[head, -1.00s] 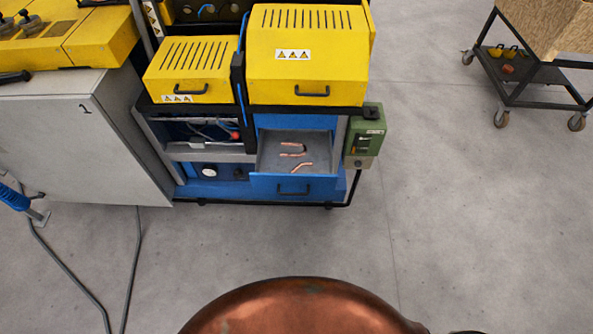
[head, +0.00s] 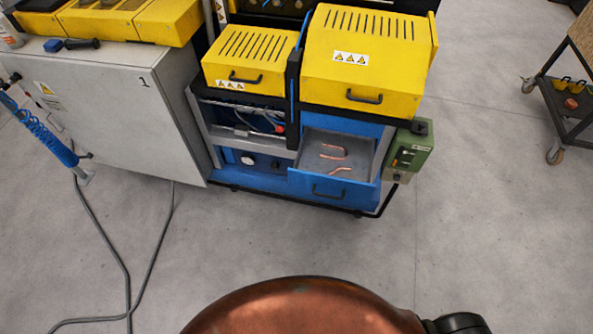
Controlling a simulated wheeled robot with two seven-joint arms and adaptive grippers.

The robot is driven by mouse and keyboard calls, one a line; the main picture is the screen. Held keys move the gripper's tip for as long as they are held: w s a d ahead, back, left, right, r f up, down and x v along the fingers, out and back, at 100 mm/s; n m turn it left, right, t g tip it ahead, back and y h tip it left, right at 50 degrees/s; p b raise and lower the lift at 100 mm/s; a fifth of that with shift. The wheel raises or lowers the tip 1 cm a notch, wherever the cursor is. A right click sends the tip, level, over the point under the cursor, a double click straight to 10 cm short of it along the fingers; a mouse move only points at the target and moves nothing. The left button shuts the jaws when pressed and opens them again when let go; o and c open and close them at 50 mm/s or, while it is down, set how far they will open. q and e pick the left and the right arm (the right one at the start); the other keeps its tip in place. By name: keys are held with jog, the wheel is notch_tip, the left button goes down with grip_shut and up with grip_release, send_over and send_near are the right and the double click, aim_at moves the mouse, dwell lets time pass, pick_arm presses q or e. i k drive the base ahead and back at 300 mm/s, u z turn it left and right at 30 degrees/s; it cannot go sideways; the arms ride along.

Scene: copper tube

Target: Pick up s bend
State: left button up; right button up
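Several small bent copper tubes lie in an open blue drawer (head: 302,177) of the machine in the middle of the head view. The nearest tube (head: 340,169) has a slanted, double-bent shape that looks like an s bend. A hooked tube (head: 333,148) lies behind it, with a straighter piece close to it. The tubes are small, so their exact shapes are hard to tell. Neither of my grippers is in view, and nothing touches the tubes.
The drawer is under a yellow hood (head: 365,65), with a green control box (head: 409,152) at its right. A grey cabinet (head: 120,120) stands left. Cables (head: 120,262) lie on the floor at left. A cart (head: 568,115) stands at far right. The floor before the drawer is clear.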

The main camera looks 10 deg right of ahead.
aim_at(339, 168)
jog(key=u, duration=1.2)
jog(key=i, duration=1.35)
jog(key=z, duration=2.15)
